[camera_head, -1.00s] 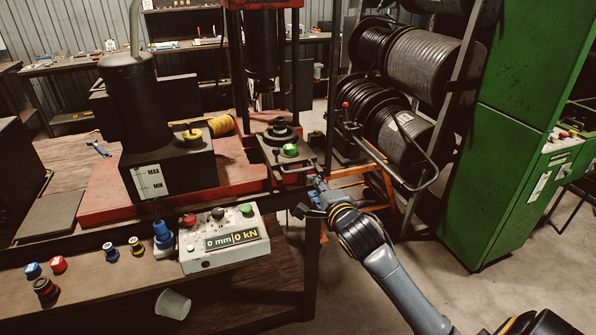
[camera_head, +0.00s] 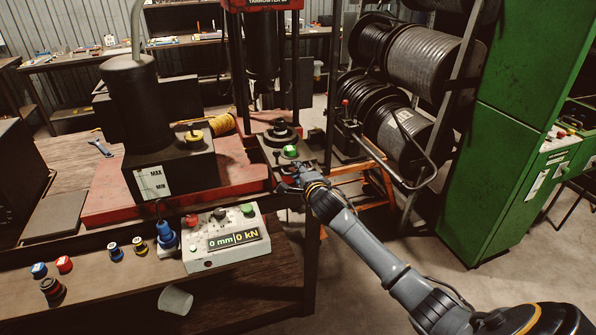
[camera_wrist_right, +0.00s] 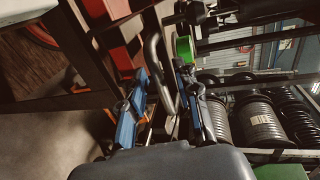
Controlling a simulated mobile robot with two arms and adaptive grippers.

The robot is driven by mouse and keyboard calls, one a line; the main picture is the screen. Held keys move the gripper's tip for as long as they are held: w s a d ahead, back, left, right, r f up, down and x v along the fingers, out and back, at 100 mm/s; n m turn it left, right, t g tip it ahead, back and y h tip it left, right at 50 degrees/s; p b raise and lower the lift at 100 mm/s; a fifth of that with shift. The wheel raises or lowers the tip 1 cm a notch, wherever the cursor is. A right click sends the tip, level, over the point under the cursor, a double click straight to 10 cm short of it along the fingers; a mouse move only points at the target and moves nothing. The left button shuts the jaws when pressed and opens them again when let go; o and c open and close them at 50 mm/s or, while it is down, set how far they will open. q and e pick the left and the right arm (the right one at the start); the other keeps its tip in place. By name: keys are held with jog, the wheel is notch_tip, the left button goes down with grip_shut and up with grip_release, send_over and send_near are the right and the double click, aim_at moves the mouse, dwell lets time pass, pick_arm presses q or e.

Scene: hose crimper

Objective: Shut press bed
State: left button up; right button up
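The press bed (camera_head: 303,158) is a dark slab at the front of the red press (camera_head: 232,166), with a green knob (camera_head: 290,151) and a dark round fitting (camera_head: 281,134) on it. It stands out toward my side. In the right wrist view its grey bent bar handle (camera_wrist_right: 154,58) runs between the fingers, and the green knob (camera_wrist_right: 184,49) shows beyond. My right gripper (camera_wrist_right: 161,72) is open around the handle, with gaps visible beside the bar. In the head view this gripper (camera_head: 287,179) hides most of the handle. My left gripper is not in view.
A hose reel rack (camera_head: 405,140) with a protruding bar frame stands right of the press. A green cabinet (camera_head: 505,150) is farther right. The floor between is clear.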

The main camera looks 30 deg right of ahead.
grip_shut()
dwell(0.3)
jog(key=shift+w, duration=0.15)
